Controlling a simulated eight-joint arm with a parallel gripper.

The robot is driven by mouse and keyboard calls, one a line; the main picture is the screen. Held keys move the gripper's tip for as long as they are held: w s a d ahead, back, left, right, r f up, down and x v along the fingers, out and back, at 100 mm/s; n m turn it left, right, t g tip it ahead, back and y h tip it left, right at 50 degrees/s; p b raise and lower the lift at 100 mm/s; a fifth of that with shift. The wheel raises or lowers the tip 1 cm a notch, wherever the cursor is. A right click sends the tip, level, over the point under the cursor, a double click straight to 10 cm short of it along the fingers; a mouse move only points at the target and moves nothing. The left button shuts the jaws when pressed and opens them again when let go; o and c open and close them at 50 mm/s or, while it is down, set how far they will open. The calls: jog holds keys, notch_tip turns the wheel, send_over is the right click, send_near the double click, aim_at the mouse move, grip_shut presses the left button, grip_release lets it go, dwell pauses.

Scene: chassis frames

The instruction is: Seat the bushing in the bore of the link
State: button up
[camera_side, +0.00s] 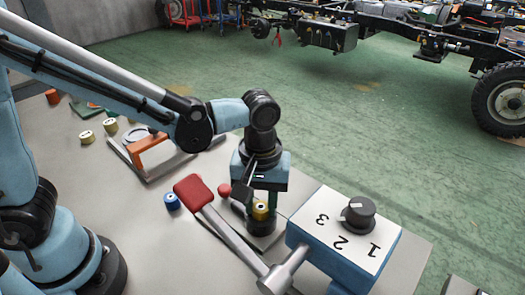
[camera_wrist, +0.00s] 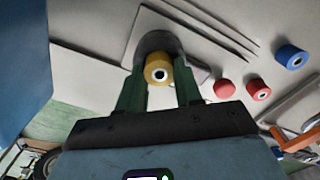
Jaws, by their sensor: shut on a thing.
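My gripper (camera_side: 260,207) points down, shut on a yellow bushing (camera_side: 261,211) with a dark hole. In the wrist view the bushing (camera_wrist: 158,69) sits between the two green fingertips of my gripper (camera_wrist: 159,82). A dark grey round boss (camera_side: 262,229), apparently the link's bore end, stands directly below it. In the wrist view the boss (camera_wrist: 158,40) shows just beyond the bushing, on a grey plate. The bore is hidden by the bushing and fingers. I cannot tell whether the bushing touches the boss or has entered it.
A blue box (camera_side: 325,262) with a numbered dial stands close at right. A red-gripped lever (camera_side: 193,191) lies at left. A blue bushing (camera_side: 172,201) and red pieces (camera_wrist: 258,89) (camera_wrist: 224,89) are nearby. An orange bracket (camera_side: 150,151) and yellow bushings (camera_side: 87,137) lie further left.

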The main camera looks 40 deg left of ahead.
aim_at(261, 206)
jog(key=shift+f, duration=0.15)
jog(key=o, duration=1.1)
jog(key=shift+c, duration=0.2)
notch_tip(261, 206, up, 12)
jog(key=s+a+f+m+t, duration=0.1)
jog(key=a+f+m+t, duration=0.1)
jog(key=a, duration=0.6)
jog(key=s+a+f+m+t, duration=0.1)
jog(key=a+f+m+t, duration=0.1)
jog(key=a+m+t, duration=0.3)
jog(key=shift+a, duration=1.45)
jog(key=shift+s+f, duration=0.1)
